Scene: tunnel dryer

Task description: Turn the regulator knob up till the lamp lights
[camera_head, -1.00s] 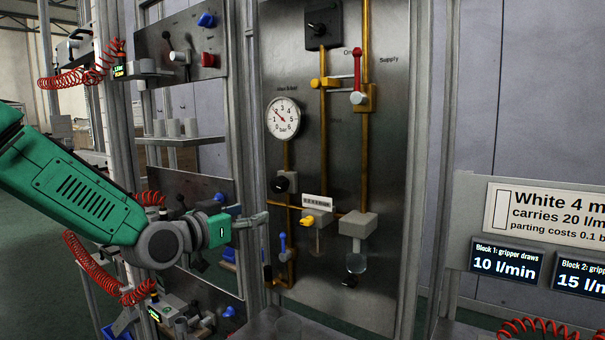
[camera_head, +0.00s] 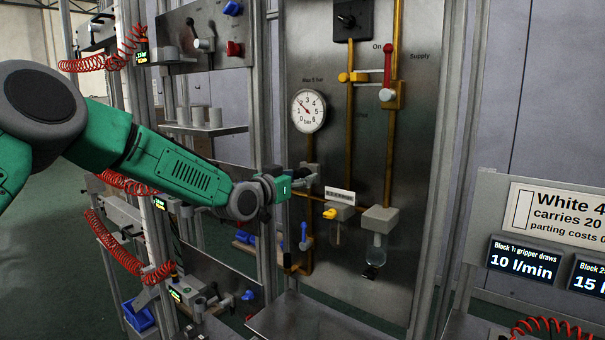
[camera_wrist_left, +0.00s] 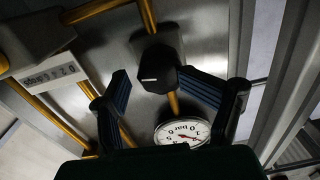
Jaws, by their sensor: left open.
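The black regulator knob (camera_wrist_left: 163,66), with a white mark on its face, shows in the left wrist view on a brass pipe. In the head view my left gripper (camera_head: 308,181) mostly hides it. My left gripper (camera_wrist_left: 154,82) is open, its blue-padded fingers on either side of the knob. The right finger is very close to the knob; I cannot tell if it touches. The left finger stands clear. The round gauge (camera_head: 309,111) is above the knob in the head view, its red needle pointing up-left. I cannot make out a lit lamp on this panel.
A red-handled supply valve (camera_head: 387,66) and a black box with a knob (camera_head: 352,19) are higher on the panel. A yellow-levered block (camera_head: 341,211) and a grey block with a clear bowl (camera_head: 379,220) are right of my gripper. Metal posts flank the panel.

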